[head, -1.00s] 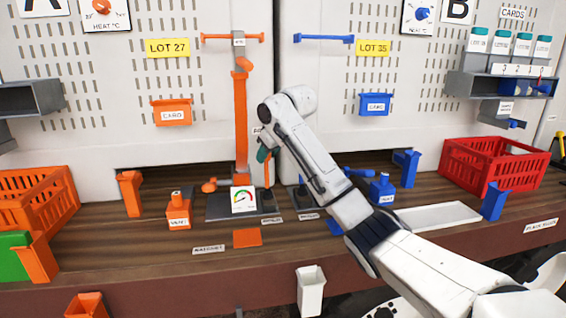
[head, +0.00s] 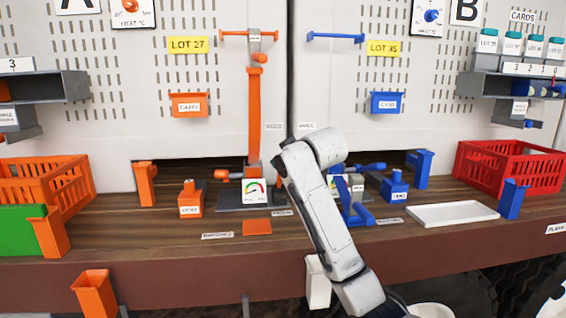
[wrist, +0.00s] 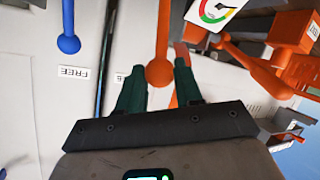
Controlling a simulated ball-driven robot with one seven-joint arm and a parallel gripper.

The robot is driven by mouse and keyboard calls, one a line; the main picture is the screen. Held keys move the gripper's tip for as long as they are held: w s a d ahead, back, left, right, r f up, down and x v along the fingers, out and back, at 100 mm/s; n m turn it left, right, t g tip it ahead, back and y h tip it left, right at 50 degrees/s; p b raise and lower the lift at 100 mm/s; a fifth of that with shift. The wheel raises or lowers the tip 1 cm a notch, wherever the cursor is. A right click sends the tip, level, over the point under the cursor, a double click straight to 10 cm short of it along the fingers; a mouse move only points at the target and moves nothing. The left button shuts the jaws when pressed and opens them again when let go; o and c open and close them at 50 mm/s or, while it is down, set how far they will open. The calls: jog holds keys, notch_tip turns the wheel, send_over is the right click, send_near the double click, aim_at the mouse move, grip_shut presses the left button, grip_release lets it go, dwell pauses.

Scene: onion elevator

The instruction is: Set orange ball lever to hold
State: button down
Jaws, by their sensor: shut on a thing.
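In the wrist view the orange ball lever (wrist: 159,72) is a thin orange rod ending in a round ball. The ball sits between the two dark green fingers of my gripper (wrist: 159,78), which is shut on it. A label reading FREE (wrist: 73,75) shows upside down to the left, and a second small label (wrist: 118,78) by the left finger is unreadable. In the head view my arm covers the gripper and the lever. Small labels (head: 275,126) on the panel there are too small to read.
A blue ball lever (wrist: 68,43) hangs left of my gripper in the wrist view. A gauge (head: 257,192) and an orange post (head: 254,115) stand left of my arm. Blue fittings (head: 395,186) and a white tray (head: 453,214) lie right. The front bench edge is mostly clear.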

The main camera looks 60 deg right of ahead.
jog(key=shift+f, duration=0.15)
jog(key=c, duration=0.8)
grip_release()
jog(key=shift+o, duration=0.2)
jog(key=shift+s+a, duration=0.1)
jog(key=v, duration=1)
jog(key=shift+s+r, duration=0.25)
jog(key=shift+r, duration=0.05)
jog(key=shift+a+f, duration=0.1)
jog(key=shift+a, duration=0.1)
